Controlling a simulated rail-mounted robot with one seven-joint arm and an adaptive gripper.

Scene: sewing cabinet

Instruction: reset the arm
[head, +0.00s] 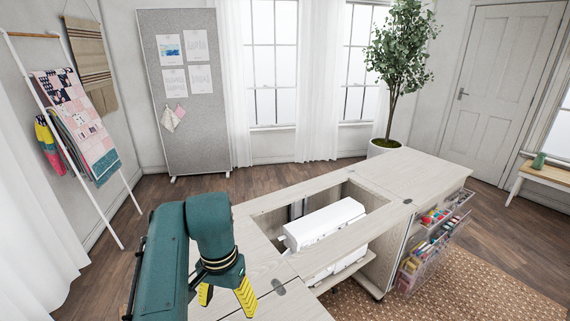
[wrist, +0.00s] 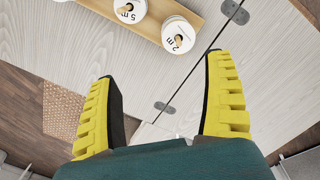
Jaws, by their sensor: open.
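My gripper (head: 226,296) hangs from the teal arm at the lower left of the head view, over the near end of the pale wood cabinet (head: 405,178). Its yellow ridged fingers point down and stand apart. In the wrist view the gripper (wrist: 160,68) is open, with nothing between the fingers; the pale cabinet top and a seam with dark hinges lie below. How high the fingertips are above the top I cannot tell exactly.
A white sewing machine (head: 325,222) sits in the cabinet's opening. Open drawers (head: 435,238) with coloured items stick out on the right. In the wrist view a wooden tray (wrist: 152,20) holds white round containers marked "5 m" (wrist: 130,9) and "2 m" (wrist: 178,35), beyond the fingertips.

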